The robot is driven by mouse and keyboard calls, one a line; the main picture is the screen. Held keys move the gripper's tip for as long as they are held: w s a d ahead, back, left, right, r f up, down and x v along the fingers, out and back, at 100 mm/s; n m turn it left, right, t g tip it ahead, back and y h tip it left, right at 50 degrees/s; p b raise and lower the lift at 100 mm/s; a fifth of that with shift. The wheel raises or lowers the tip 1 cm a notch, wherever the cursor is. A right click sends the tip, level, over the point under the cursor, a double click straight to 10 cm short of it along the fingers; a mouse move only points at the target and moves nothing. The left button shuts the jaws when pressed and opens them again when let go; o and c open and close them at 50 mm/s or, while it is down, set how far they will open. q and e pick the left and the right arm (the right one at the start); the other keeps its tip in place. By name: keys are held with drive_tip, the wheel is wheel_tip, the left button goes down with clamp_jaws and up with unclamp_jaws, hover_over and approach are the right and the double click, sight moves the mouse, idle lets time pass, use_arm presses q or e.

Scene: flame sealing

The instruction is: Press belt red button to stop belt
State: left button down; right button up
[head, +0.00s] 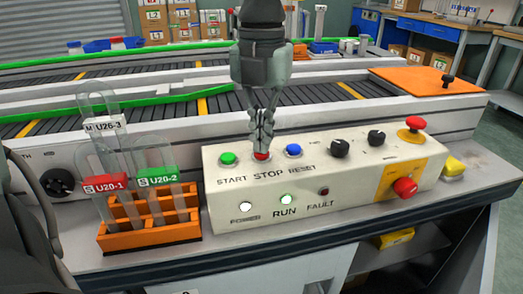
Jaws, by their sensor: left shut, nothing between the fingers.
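The white control panel (330,193) sits on the bench ledge in front of the conveyor belt (345,113). Its red STOP button (261,156) shows just under my left gripper (261,150), which points straight down, shut and empty. The fingertips partly hide the button; I cannot tell whether they touch it or press it in. The green START button (228,158) is to its left and the blue RESET button (293,150) to its right. My right gripper is not in view.
An orange rack (150,236) with several labelled tubes stands left of the panel. Two red mushroom knobs (405,187) and black dials (340,148) are on the panel's right. An orange plate (425,82) covers the belt's right end. Boxes and blue workbenches stand behind.

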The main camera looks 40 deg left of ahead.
use_arm(q)
drive_tip(key=shift+f+b, duration=0.3)
drive_tip(key=shift+f, duration=0.05)
drive_tip(key=shift+r, duration=0.1)
wheel_tip(320, 180, up, 8)
drive_tip(key=p, duration=0.4)
idle(0.4)
idle(0.5)
